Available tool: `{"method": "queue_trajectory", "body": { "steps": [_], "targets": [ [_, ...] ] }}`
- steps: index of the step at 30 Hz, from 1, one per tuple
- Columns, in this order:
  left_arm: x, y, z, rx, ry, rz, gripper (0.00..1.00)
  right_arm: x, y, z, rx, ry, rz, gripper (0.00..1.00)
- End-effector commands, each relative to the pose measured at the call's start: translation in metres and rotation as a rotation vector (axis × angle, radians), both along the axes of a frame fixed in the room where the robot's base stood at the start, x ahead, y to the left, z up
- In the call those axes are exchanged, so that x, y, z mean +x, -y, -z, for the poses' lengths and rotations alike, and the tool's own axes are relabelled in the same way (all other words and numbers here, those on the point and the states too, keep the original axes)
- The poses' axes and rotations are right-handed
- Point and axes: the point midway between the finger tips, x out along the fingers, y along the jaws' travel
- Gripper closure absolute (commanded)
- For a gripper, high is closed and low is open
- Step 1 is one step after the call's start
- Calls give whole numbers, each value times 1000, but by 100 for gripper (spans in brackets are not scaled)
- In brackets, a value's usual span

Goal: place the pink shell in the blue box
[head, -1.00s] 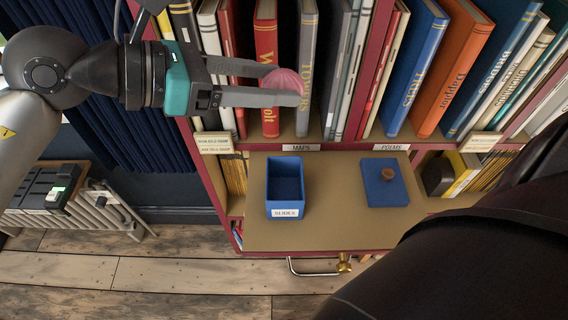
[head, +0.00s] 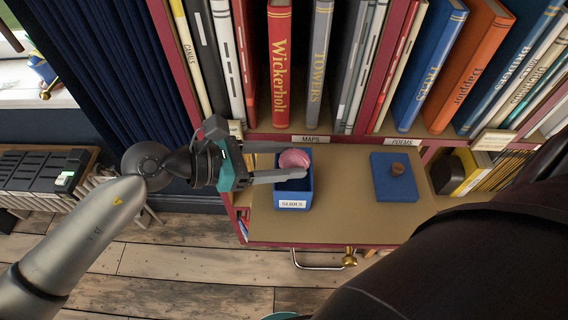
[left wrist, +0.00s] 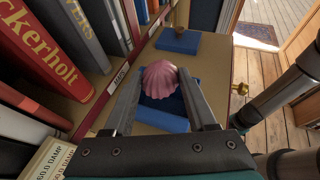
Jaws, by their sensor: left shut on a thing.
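The pink shell (head: 294,159) is between the two fingers of my left gripper (head: 292,162), which is shut on it. It shows over the blue box's opening in the head view, and the left wrist view also shows the shell (left wrist: 160,78) between the fingertips. The open blue box (head: 293,202), with a white label on its front, stands on the tan pull-out shelf. In the left wrist view the blue box (left wrist: 150,117) is partly hidden under the shell and fingers. I cannot tell whether the shell is inside the rim or just above it. My right gripper is not in view.
A blue lid (head: 390,183) with a brown knob lies on the pull-out shelf (head: 345,215), right of the box. Upright books, such as the red one (head: 280,70), crowd the shelf behind. The tan surface between box and lid is clear.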

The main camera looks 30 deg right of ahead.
Motion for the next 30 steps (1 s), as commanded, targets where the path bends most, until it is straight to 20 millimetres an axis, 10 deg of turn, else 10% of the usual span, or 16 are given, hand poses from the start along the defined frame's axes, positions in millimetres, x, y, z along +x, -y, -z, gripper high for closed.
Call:
{"method": "queue_trajectory", "body": {
  "steps": [28, 29, 30],
  "targets": [
    [0, 0, 33, 3, -2, 0, 96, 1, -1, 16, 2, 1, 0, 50],
    [0, -1, 33, 4, -2, 0, 42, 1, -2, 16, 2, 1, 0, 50],
    [0, -1, 34, 5, -3, 1, 37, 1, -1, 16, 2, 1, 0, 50]
  ]
}}
